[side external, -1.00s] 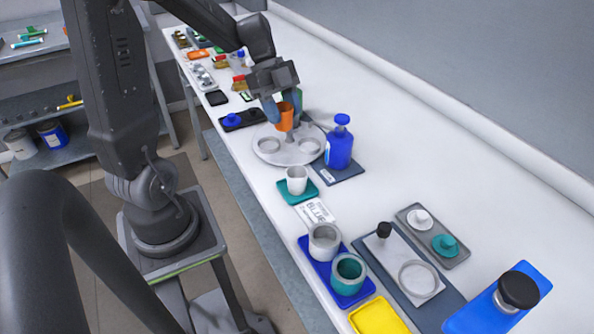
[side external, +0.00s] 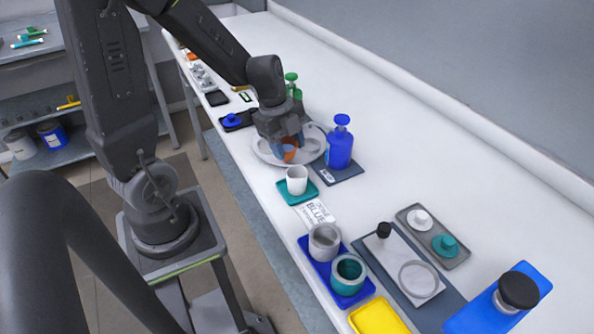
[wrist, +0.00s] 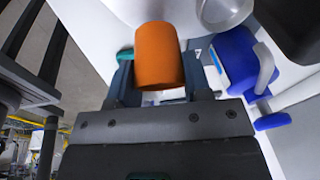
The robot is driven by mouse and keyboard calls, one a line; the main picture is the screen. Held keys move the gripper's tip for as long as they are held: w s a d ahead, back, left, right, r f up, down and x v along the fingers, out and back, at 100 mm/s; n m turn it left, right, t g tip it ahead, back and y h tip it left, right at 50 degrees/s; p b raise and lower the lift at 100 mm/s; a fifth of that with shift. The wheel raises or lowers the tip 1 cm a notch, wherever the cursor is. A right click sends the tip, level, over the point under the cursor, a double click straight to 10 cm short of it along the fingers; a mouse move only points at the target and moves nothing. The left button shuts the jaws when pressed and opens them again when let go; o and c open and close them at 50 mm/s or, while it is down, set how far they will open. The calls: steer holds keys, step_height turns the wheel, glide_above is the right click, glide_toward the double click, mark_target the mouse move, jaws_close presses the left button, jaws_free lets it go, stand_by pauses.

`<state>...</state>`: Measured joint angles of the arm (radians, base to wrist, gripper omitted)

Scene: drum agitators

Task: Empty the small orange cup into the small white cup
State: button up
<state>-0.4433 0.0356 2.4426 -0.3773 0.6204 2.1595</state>
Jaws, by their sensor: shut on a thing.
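My gripper (side external: 290,145) is shut on the small orange cup (side external: 289,154), low over the near side of the round grey plate. The cup looks tilted, partly hidden by the fingers; its contents cannot be made out. In the wrist view the orange cup (wrist: 159,52) sits between my gripper's fingers (wrist: 160,78). The small white cup (side external: 297,181) stands upright on a teal tray (side external: 284,194), a short way nearer the side camera and apart from the orange cup. What is inside it is not clear.
The round plate (side external: 263,155) lies under my gripper. A blue bottle (side external: 339,147) on a dark mat stands close to its right, and shows in the wrist view (wrist: 238,62). A green bottle (side external: 292,80) is behind. A blue tray (side external: 313,261) with two cups lies nearer the camera.

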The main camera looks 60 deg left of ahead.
mark_target(292, 145)
steer(key=shift+s+d+r+y, duration=0.1)
steer(key=shift+d+r+y, duration=0.65)
steer(key=shift+r, duration=0.3)
steer(key=shift+s+d+r+t+y, duration=0.15)
steer(key=shift+d+t+y, duration=0.15)
steer(key=shift+d+y, duration=0.35)
steer(key=shift+d+y, duration=0.25)
steer(key=shift+y, duration=0.15)
steer(key=shift+s+d+r+m+t+y+p, duration=0.1)
steer(key=shift+d+r+m+t+y+p, duration=0.1)
steer(key=shift+y, duration=0.5)
steer(key=shift+s+d+r+m+t+y+p, duration=0.1)
steer(key=shift+t+y+p, duration=0.1)
steer(key=shift+y, duration=0.5)
steer(key=shift+d+r+t+y+p, duration=0.1)
steer(key=shift+d+t+y+p, duration=0.1)
steer(key=shift+y+p, duration=0.4)
steer(key=shift+d+r+t+y+p, duration=0.1)
steer(key=shift+t+y+p, duration=0.1)
steer(key=shift+y, duration=0.7)
stand_by(0.6)
steer(key=shift+s+d+r+m+t+y+p, duration=0.1)
steer(key=shift+d+m+t+y+p, duration=0.15)
steer(key=shift+y, duration=0.5)
steer(key=shift+d+m+t+y+p, duration=0.15)
steer(key=shift+d+t+y+p, duration=0.15)
steer(key=shift+y, duration=0.45)
stand_by(0.9)
